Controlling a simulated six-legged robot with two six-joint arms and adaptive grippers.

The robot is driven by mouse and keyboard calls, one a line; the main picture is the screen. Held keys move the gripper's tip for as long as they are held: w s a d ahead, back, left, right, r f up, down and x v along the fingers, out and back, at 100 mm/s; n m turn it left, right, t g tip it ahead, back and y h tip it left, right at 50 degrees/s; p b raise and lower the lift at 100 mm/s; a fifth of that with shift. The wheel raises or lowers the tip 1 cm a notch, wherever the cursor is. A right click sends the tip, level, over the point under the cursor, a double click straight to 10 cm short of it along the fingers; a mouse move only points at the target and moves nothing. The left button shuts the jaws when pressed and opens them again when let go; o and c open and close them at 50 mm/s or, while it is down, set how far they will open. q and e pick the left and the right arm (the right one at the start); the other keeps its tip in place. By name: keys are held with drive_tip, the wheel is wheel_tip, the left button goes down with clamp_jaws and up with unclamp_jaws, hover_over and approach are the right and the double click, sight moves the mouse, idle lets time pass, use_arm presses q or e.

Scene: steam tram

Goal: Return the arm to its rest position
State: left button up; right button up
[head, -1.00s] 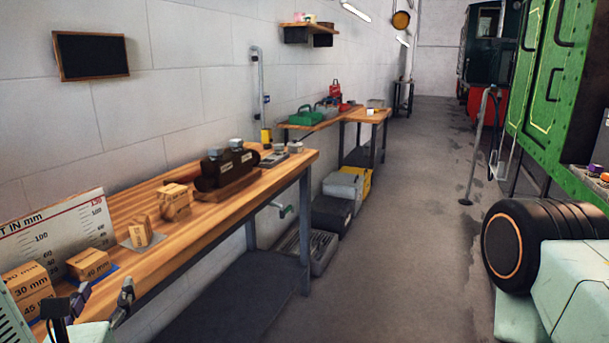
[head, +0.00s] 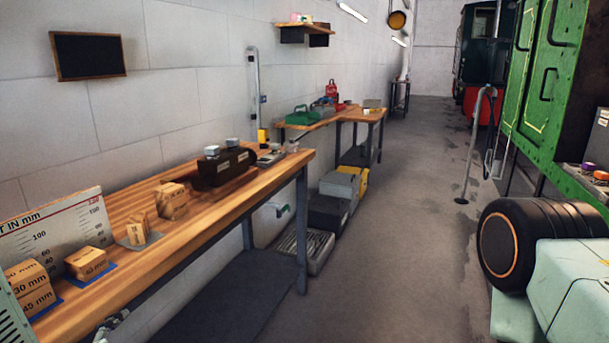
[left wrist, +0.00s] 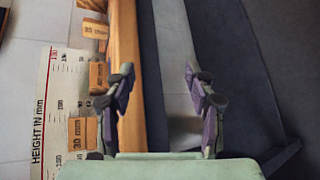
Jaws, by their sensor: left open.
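My left gripper (left wrist: 158,85) is open and empty in the left wrist view. Its two purple-padded fingers are apart, near the front edge of the wooden workbench (left wrist: 125,40). In the head view only a small part of it (head: 112,322) shows at the bottom left, below the bench edge. My right gripper is not in view.
A height board (head: 60,225) stands against the wall behind the blocks. A dark brown box-like piece (head: 222,168) sits farther along the bench. Grey cases (head: 330,214) stand on the floor beyond.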

use_arm(q)
drive_tip(key=s+d+f+m+g+h, duration=0.1)
drive_tip(key=s+d+f+m+g, duration=0.25)
drive_tip(key=s+f+m, duration=0.45)
drive_tip(key=s+d+f+m+g+h, duration=0.2)
drive_tip(key=s+f+m+g, duration=0.3)
drive_tip(key=m, duration=0.4)
drive_tip(key=s+d+f+m+g, duration=0.1)
drive_tip(key=s+f+m+g, duration=0.4)
drive_tip(key=s+f, duration=0.4)
drive_tip(key=s+m, duration=0.1)
drive_tip(key=s, duration=0.5)
drive_tip(key=shift+d+m+y, duration=0.3)
